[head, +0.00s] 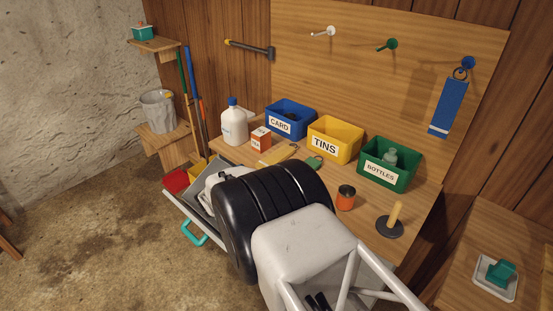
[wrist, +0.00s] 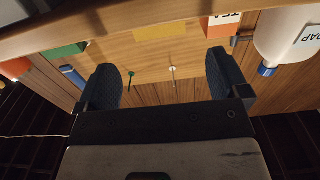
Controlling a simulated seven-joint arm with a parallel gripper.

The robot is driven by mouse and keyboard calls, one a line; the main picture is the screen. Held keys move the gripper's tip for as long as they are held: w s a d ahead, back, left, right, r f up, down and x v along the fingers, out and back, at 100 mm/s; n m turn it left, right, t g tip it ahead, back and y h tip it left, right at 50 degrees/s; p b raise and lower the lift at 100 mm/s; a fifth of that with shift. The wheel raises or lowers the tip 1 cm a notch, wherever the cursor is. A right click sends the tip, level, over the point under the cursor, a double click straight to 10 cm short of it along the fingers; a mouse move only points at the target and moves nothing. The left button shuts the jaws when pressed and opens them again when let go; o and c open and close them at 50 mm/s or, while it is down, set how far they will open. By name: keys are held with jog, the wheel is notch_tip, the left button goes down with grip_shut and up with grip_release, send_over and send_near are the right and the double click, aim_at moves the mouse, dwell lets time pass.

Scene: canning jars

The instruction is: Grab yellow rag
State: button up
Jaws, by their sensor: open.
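I cannot make out a yellow rag for certain. A small yellow patch (head: 169,95) shows at the rim of the grey bucket (head: 157,112) on the left stand. Another yellow thing (head: 199,167) shows behind the open drawer (head: 186,208), partly hidden; I cannot tell whether either is cloth. My gripper (wrist: 165,82) is open, with nothing between its two dark fingers in the wrist view. In the head view my arm hides most of it, over the bench front and drawer.
The bench holds a soap bottle (head: 234,124), a tea box (head: 261,138), blue (head: 289,120), yellow (head: 335,138) and green (head: 389,162) bins, an orange jar (head: 346,198) and a plunger (head: 390,227). A blue cloth (head: 448,106) hangs on the right. A red thing (head: 175,181) sits by the drawer.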

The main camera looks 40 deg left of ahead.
aim_at(260, 167)
jog(key=shift+s+f, duration=0.2)
jog(key=shift+w, duration=1.35)
jog(key=shift+w+r, duration=0.1)
jog(key=shift+w, duration=2.5)
jog(key=c, duration=1)
